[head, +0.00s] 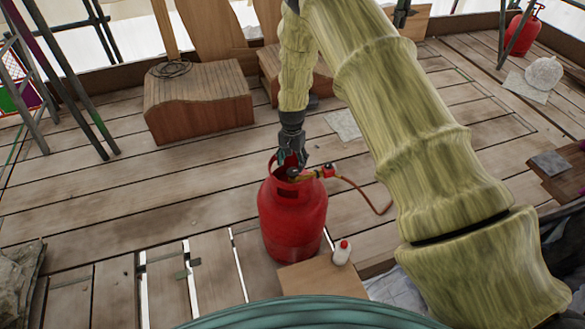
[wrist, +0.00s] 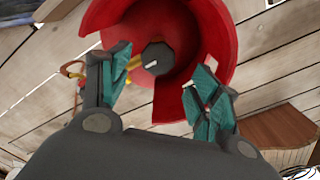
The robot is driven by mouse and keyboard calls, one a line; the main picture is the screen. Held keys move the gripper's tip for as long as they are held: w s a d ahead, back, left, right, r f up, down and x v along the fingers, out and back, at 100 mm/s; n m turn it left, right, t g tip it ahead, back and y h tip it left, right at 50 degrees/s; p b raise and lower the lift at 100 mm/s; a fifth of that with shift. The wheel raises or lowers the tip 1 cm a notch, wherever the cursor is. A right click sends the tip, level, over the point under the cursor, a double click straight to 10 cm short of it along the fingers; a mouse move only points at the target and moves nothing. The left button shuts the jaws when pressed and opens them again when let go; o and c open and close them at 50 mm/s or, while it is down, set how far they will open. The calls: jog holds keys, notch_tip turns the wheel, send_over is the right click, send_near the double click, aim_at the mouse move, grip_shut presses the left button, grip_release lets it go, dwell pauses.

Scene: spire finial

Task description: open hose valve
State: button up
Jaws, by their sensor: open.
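A red gas cylinder (head: 291,215) stands upright on the plank floor in the middle of the head view. A hose (head: 368,192) runs from a fitting (head: 326,171) at its top to the right. In the wrist view, a dark knob with a white mark (wrist: 158,57) sits inside the cylinder's red collar (wrist: 222,35). My gripper (head: 292,158) is over the cylinder's top, pointing down. In the wrist view its two teal-padded fingers (wrist: 158,95) are apart, with the knob beyond and between them. Contact with the collar cannot be told.
A small white bottle with a red cap (head: 342,252) stands on a board (head: 312,277) in front of the cylinder. Wooden blocks (head: 198,100) stand behind at left. Another red cylinder (head: 523,33) is at the far right. Floor gaps (head: 188,268) lie at front left.

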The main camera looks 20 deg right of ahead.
aim_at(293, 171)
jog(key=shift+s+f, duration=0.15)
jog(key=shift+f, duration=2)
jog(key=c, duration=1)
